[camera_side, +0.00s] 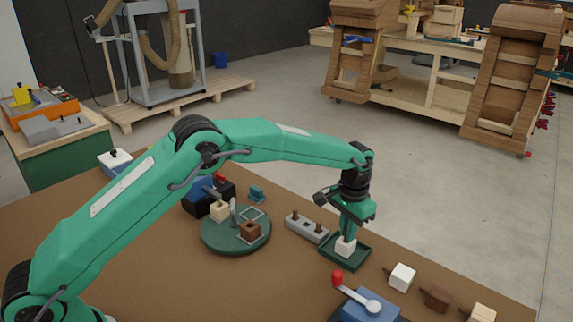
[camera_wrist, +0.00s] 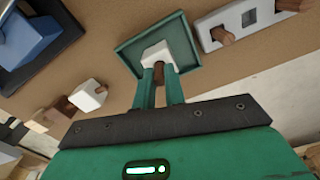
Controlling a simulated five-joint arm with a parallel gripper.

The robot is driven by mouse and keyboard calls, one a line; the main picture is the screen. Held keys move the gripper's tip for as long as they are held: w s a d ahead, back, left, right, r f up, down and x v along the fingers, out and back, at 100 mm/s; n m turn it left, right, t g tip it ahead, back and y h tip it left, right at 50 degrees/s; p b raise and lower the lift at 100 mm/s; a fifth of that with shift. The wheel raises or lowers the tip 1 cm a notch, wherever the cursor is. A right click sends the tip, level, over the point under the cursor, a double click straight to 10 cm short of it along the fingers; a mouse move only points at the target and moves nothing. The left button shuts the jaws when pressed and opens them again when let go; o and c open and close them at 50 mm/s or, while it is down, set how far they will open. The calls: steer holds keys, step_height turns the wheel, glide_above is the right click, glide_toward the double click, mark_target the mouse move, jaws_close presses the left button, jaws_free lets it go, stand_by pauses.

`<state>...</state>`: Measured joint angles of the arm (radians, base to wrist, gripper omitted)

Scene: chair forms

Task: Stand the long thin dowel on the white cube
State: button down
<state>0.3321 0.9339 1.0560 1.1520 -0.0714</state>
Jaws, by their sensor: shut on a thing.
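The white cube (camera_side: 345,247) sits in a shallow green tray (camera_side: 362,253) near the right edge of the brown table; it also shows in the wrist view (camera_wrist: 157,50). My gripper (camera_side: 347,232) points down directly over the cube. In the wrist view my gripper (camera_wrist: 160,78) has its two green fingers closed on a brown dowel (camera_wrist: 158,74). The dowel's far end is at the cube's face; I cannot tell whether it touches. Most of the dowel is hidden by the fingers, and in the side view it cannot be made out.
A grey rack (camera_side: 305,228) with two brown pegs stands left of the tray; the wrist view shows an empty square hole in it. A round green plate (camera_side: 225,248) holds small blocks. A white block (camera_side: 402,277), brown block (camera_side: 435,297) and blue block with red-knobbed lever (camera_side: 365,308) are nearby.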

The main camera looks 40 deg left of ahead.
steer(key=shift+f, duration=0.5)
steer(key=c, duration=0.8)
jaws_free()
steer(key=shift+c, duration=0.2)
steer(key=shift+r, duration=0.15)
steer(key=shift+r, duration=3.35)
steer(key=shift+r, duration=0.1)
